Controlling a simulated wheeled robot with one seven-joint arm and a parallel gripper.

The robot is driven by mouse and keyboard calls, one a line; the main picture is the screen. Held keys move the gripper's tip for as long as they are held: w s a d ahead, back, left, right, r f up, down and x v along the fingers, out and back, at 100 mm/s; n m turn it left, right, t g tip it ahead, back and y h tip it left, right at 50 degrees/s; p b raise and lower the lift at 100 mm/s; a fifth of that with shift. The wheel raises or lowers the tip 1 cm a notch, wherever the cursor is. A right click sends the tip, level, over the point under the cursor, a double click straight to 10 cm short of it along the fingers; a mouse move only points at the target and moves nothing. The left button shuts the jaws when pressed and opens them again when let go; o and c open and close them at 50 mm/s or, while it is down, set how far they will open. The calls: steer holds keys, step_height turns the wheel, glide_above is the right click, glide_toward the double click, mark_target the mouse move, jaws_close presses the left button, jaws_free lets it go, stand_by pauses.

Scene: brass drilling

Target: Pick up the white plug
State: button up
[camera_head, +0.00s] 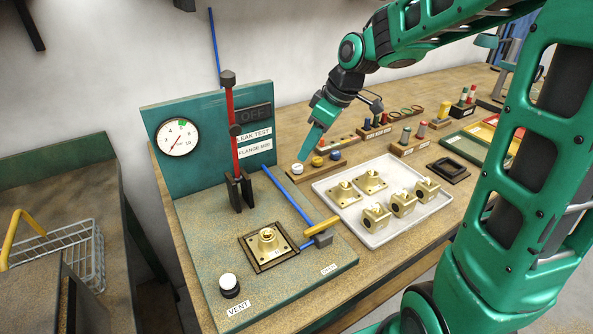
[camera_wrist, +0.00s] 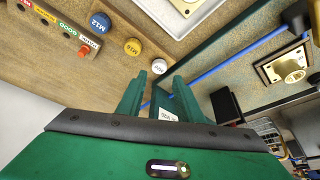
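The white plug (camera_head: 297,169) stands at the near left end of a small wooden rack (camera_head: 318,172) on the bench. In the wrist view the white plug (camera_wrist: 159,66), its top marked M20, shows just beyond and between the fingertips. A yellow M16 plug (camera_wrist: 133,46) and a blue M12 plug (camera_wrist: 100,22) stand in line beside it. My gripper (camera_head: 304,157) is above the white plug, pointing down; in the wrist view my gripper (camera_wrist: 159,80) has its fingers apart with nothing between them. The white plug's lower part is hidden.
The green leak-test panel (camera_head: 205,110) rises left of the rack. A white tray (camera_head: 388,240) with several brass parts lies to the right. The blue rod (camera_head: 287,193) passes close by.

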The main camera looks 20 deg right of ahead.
mark_target(298, 166)
steer(key=shift+x, duration=3.45)
steer(key=c, duration=0.8)
